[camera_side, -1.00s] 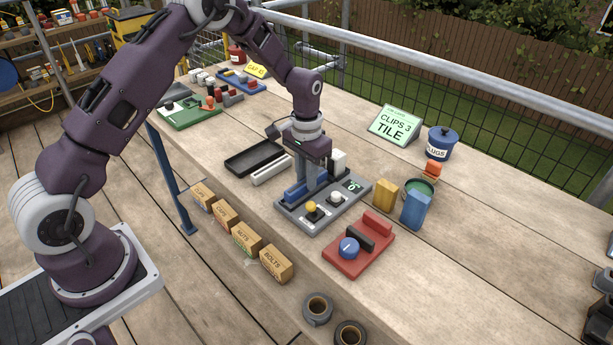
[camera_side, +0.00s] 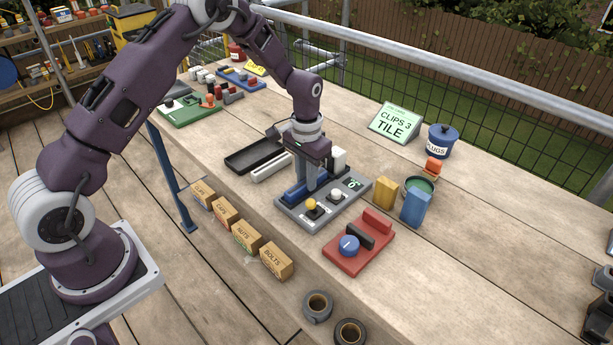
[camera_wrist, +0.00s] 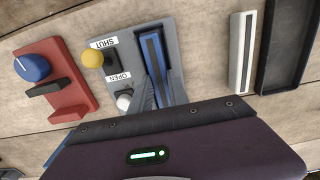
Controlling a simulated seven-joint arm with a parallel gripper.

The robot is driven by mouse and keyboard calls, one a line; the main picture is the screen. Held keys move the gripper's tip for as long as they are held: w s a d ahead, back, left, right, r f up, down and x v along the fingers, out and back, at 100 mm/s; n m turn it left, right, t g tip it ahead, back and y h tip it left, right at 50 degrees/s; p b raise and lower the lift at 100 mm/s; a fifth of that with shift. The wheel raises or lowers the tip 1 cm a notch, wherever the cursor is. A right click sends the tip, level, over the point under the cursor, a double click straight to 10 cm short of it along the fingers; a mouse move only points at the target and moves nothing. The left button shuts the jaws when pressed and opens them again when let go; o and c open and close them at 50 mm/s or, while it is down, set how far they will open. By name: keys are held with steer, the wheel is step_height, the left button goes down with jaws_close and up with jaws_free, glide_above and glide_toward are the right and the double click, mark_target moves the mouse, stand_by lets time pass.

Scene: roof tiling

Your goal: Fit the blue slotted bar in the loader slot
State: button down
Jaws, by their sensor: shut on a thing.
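The blue slotted bar (camera_side: 296,191) is at the rear-left side of the grey loader (camera_side: 315,221). In the wrist view the bar (camera_wrist: 153,58) shows a dark lengthwise slot and lines up with the loader's long side. My gripper (camera_side: 312,184) points down over the loader and is shut on the bar. Its grey fingers also show in the wrist view (camera_wrist: 157,98). The fingers hide part of the bar, and I cannot tell how deep it sits in the loader slot. A yellow knob (camera_side: 311,205) and a white knob (camera_side: 336,197) stand on the loader.
A red block with a blue dial (camera_side: 348,246) sits in front of the loader. A black tray (camera_side: 257,156) and a white bar (camera_side: 271,168) lie to its left.

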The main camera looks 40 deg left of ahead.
steer(key=c, duration=1.2)
jaws_free()
steer(key=shift+r, duration=3.5)
